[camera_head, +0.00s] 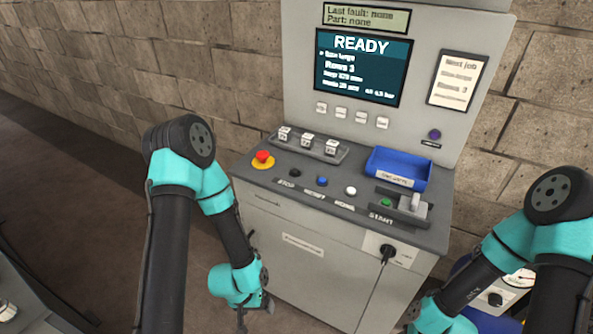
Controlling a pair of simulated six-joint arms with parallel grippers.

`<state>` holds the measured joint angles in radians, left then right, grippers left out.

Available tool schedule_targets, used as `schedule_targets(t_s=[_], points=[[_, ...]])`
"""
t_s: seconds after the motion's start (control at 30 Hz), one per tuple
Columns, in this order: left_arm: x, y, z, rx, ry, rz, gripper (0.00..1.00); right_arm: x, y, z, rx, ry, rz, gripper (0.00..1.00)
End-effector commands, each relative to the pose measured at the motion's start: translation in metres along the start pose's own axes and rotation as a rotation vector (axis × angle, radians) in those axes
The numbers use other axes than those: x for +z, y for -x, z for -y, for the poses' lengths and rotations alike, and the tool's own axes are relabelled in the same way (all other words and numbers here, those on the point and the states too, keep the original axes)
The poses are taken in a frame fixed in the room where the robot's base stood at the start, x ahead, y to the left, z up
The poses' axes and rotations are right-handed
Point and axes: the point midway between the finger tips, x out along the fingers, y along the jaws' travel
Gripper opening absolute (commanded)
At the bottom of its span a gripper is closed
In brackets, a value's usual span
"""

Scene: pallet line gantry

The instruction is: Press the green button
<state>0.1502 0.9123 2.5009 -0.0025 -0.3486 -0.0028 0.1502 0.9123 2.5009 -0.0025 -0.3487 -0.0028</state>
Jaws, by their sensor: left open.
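The green button (386,203) is a small round button on the sloped top of the grey console, at its right front, above the word START. It stands just left of a grey lever block and nothing covers it. My left gripper (255,308) is open and hangs low in front of the console's left side, well below and to the left of the button. No object shows between its fingers. My right arm comes in at the lower right; its gripper is out of the picture.
On the console top (330,190) are a red mushroom button (262,156), black, blue and white buttons, a lever (415,203) and a blue tray (398,168). A screen (362,68) reading READY stands behind. A black rotary switch (388,252) sits on the front. Brick wall lies behind.

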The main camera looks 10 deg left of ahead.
Motion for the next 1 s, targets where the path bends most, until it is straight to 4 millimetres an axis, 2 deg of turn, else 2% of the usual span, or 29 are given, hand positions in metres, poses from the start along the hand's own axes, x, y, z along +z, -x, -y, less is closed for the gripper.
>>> schedule_targets(t_s=[0.33,0.77,1.0], points=[[0.0000,0.0000,0.0000,0.000,0.000,0.000,0.85,0.0000,0.0000,0.0000,0.000,0.000,0.000,0.42],[0.0000,0.0000,0.0000,0.000,0.000,0.000,0.85,0.0000,0.0000,0.0000,0.000,0.000,0.000,0.00],[0.0000,0.0000,0.0000,0.000,0.000,0.000,0.85,0.0000,0.0000,0.0000,0.000,0.000,0.000,0.00]])
